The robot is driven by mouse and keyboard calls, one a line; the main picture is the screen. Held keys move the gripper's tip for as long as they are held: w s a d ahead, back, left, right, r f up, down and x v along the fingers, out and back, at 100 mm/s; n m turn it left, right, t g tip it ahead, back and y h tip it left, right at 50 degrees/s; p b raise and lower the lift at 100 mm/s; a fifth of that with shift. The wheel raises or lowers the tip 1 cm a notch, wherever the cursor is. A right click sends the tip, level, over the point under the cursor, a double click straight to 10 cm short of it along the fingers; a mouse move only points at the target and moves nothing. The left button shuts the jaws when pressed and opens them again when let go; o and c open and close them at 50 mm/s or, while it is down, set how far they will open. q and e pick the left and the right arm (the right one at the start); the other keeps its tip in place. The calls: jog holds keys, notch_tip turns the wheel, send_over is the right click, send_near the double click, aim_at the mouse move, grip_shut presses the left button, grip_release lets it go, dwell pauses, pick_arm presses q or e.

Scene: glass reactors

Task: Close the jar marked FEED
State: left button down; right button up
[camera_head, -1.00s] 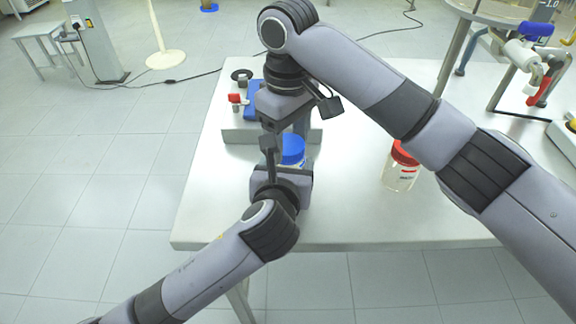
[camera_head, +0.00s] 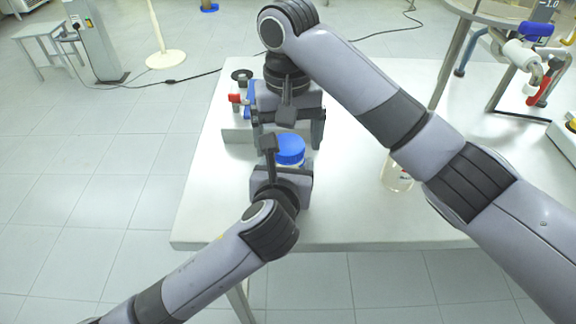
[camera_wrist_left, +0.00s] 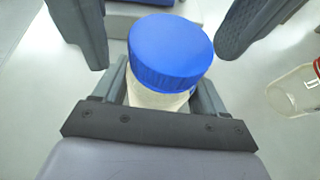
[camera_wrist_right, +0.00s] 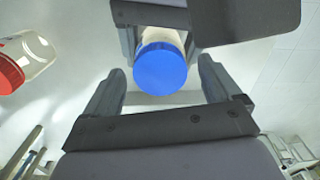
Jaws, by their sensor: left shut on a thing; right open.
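A clear jar with a blue lid on it stands near the left end of the table. The blue lid (camera_head: 291,148) also shows in the left wrist view (camera_wrist_left: 170,50) and right wrist view (camera_wrist_right: 160,68). My left gripper (camera_head: 283,176) is shut on the jar body (camera_wrist_left: 158,98) below the lid. My right gripper (camera_head: 290,134) is open above, its fingers apart from the lid on either side in the right wrist view. A second clear jar (camera_head: 394,180) stands to the right; its red lid (camera_wrist_right: 10,75) shows in the right wrist view. I cannot read FEED on either jar.
A grey block (camera_head: 236,134) with blue and red parts lies just behind the blue-lidded jar. My right arm crosses above the table. A stand with hoses and a red clamp (camera_head: 538,92) is at the back right. The table's (camera_head: 350,225) front middle is clear.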

notch_tip(320, 180, up, 12)
dwell(0.6)
pick_arm(q)
grip_release()
jog(key=shift+s, duration=0.1)
jog(key=shift+p+v, duration=0.4)
jog(key=shift+v, duration=3.1)
pick_arm(e)
jog(key=shift+r, duration=0.4)
